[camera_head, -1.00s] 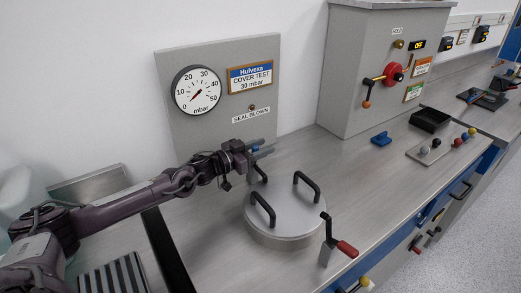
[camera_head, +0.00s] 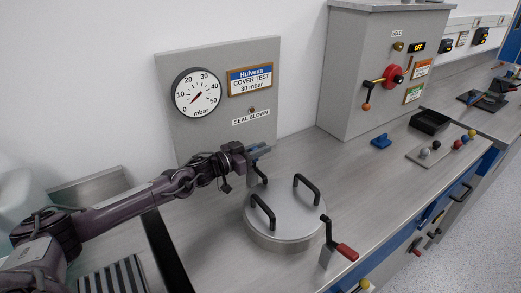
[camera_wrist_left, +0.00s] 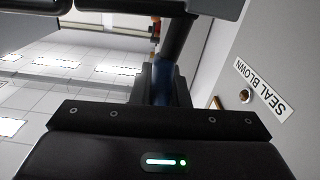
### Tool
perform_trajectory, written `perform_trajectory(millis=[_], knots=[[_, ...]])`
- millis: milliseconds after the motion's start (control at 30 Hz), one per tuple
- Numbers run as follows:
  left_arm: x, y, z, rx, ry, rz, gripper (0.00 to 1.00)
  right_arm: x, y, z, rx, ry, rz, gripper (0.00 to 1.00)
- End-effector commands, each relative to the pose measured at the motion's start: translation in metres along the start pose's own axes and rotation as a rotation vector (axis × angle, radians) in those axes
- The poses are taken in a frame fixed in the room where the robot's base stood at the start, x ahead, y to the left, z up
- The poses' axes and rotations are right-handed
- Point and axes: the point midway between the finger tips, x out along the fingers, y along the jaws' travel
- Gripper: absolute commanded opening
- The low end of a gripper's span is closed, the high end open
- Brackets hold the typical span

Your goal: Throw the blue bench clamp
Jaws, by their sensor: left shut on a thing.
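The round metal cover (camera_head: 284,222) lies on the bench with two black handles on top. My left gripper (camera_head: 258,151) is behind it, shut on the blue handle of the bench clamp. A dark part of that blue clamp (camera_head: 260,178) shows below the fingers at the cover's back edge; its base is hidden. In the left wrist view, the blue handle (camera_wrist_left: 160,80) is between the fingers, with a dark bar beyond it. A second clamp with a red handle (camera_head: 346,251) stands at the cover's front edge. My right gripper is not in view.
A panel behind carries a gauge (camera_head: 196,93) with its needle near zero and a "SEAL BLOWN" lamp (camera_head: 251,110). A grey box (camera_head: 362,75) with a red switch stands right.

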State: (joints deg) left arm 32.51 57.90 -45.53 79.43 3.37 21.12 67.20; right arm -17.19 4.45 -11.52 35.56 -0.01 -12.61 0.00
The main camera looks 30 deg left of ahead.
Motion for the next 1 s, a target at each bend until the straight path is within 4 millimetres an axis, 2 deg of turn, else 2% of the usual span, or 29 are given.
perform_trajectory(millis=[567,1000], knots=[[0.000,-0.034,0.000,-0.487,0.004,-0.002,0.00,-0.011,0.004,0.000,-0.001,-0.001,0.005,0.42],[0.001,-0.058,0.015,-0.899,0.004,0.000,0.00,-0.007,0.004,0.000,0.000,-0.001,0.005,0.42]])
